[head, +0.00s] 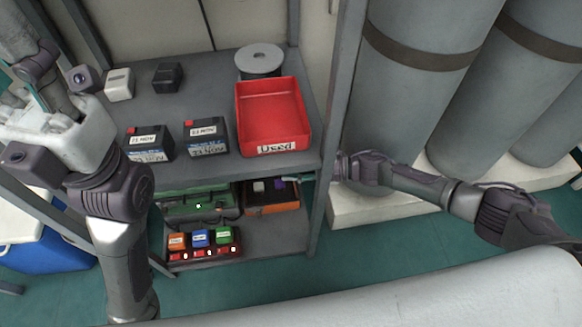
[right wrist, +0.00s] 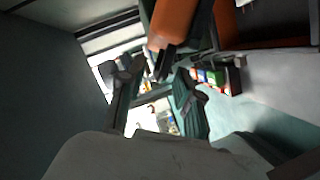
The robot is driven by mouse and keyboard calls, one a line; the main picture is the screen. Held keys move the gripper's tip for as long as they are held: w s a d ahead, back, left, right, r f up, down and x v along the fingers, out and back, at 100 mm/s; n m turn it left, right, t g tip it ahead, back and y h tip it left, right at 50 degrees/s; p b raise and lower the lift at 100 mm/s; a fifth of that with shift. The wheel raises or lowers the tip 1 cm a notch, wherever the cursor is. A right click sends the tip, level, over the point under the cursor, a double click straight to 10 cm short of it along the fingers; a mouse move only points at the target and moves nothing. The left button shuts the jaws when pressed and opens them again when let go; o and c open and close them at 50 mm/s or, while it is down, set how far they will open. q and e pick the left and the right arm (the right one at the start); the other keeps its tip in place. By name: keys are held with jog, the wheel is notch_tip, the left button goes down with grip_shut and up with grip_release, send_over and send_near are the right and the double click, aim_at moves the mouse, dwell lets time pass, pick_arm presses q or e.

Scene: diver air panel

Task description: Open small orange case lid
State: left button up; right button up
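The small orange case (head: 272,208) sits on the lower shelf. Its dark inside, with small items in it, seems visible from above, so its top looks at least partly open; the lid's exact pose is unclear. My right gripper (head: 297,178) reaches past the shelf post to the case's right rear edge, and the post partly hides it. In the right wrist view its two fingers (right wrist: 152,82) are apart with nothing clearly between them. A large orange part (right wrist: 173,24) with a dark latch-like piece is just beyond them. My left gripper (head: 35,100) is at the far left, its fingertips hard to make out.
A green case (head: 198,206) is left of the orange one. A rack (head: 205,252) of orange, blue and green blocks is in front. The upper shelf holds a red "Used" bin (head: 270,112), batteries (head: 206,136) and a spool (head: 259,60). Grey cylinders (head: 415,80) stand right.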

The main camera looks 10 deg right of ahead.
notch_tip(320, 180, up, 10)
dwell(0.5)
jog(key=shift+c, duration=0.3)
